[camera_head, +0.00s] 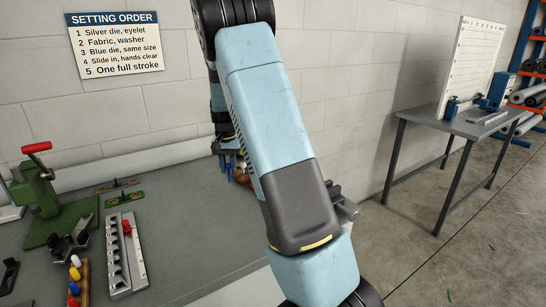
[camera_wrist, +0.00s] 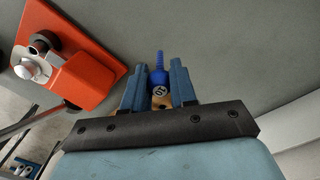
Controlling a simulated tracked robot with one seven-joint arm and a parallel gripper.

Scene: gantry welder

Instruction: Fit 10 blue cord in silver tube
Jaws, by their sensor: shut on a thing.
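My gripper (camera_wrist: 158,70) is shut on a blue cord piece (camera_wrist: 157,75), with its two blue fingers on either side in the wrist view. The piece has a round white label that appears to read 10, and a thin tip pointing away from my gripper. A tan part shows beneath the label between the fingers. In the head view my gripper (camera_head: 228,165) is small and partly hidden behind my arm, over the back of the grey bench. I cannot make out a silver tube for certain; a silver round part (camera_wrist: 27,68) sits on an orange-red fixture (camera_wrist: 85,75) left of my gripper.
On the bench (camera_head: 185,235) stand a green press (camera_head: 45,205) with a red handle, a silver slotted rack (camera_head: 118,265) and several coloured pegs (camera_head: 75,275). A second table (camera_head: 450,128) with a white board is at right. Open floor lies between.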

